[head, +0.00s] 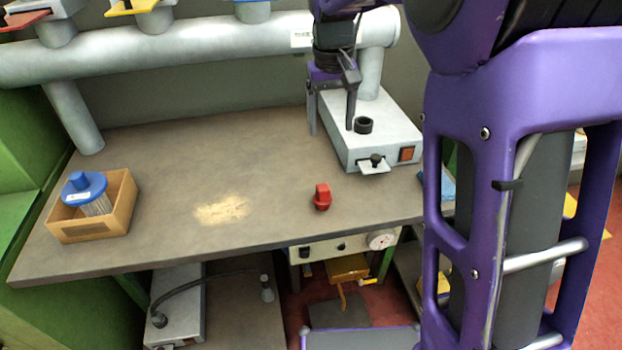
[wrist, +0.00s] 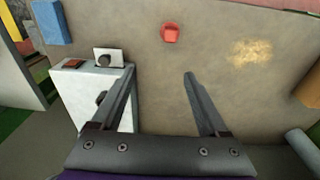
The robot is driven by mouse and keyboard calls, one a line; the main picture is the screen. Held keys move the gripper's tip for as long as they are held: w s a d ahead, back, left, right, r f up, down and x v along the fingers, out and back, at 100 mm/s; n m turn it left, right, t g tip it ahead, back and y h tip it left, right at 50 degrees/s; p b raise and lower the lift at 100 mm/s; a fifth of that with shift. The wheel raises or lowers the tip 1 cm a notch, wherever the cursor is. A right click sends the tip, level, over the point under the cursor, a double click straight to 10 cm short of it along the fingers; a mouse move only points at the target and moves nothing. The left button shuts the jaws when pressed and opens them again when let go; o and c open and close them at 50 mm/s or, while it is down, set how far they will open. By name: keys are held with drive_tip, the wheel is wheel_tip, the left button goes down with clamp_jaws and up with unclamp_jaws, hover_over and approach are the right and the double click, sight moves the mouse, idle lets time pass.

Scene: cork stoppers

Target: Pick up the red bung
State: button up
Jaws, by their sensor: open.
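The red bung (head: 322,197) stands on the workbench top (head: 270,150) near its front edge, right of the middle. In the wrist view the red bung (wrist: 170,33) is near the top, beyond the fingertips and between their lines. My gripper (head: 331,128) is open and empty, above the back of the bench by the grey box. In the wrist view my gripper (wrist: 159,72) shows its two fingers well apart, with nothing between them but bench surface. Nothing touches the bung.
A grey box (head: 365,150) with a black socket and a red switch stands close to my gripper. A cardboard box (head: 95,225) with a blue-capped filter sits at the left. A grey pipe (head: 200,43) runs along the back. The bench around the bung is clear.

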sight(323, 187)
drive_tip(key=shift+g, duration=0.5)
drive_tip(key=f, duration=0.4)
drive_tip(key=s+f+b, duration=0.1)
drive_tip(key=f, duration=0.3)
drive_tip(key=s+a+f+b, duration=0.1)
drive_tip(key=f, duration=0.3)
drive_tip(key=shift+a+f, duration=0.1)
drive_tip(key=shift+f, duration=0.1)
drive_tip(key=shift+w+f+b, duration=0.15)
drive_tip(key=shift+f+b, duration=0.1)
drive_tip(key=shift+f, duration=1.3)
drive_tip(key=shift+w+f+b, duration=0.1)
drive_tip(key=shift+f+b, duration=0.15)
drive_tip(key=shift+f, duration=1.25)
drive_tip(key=c, duration=1.2)
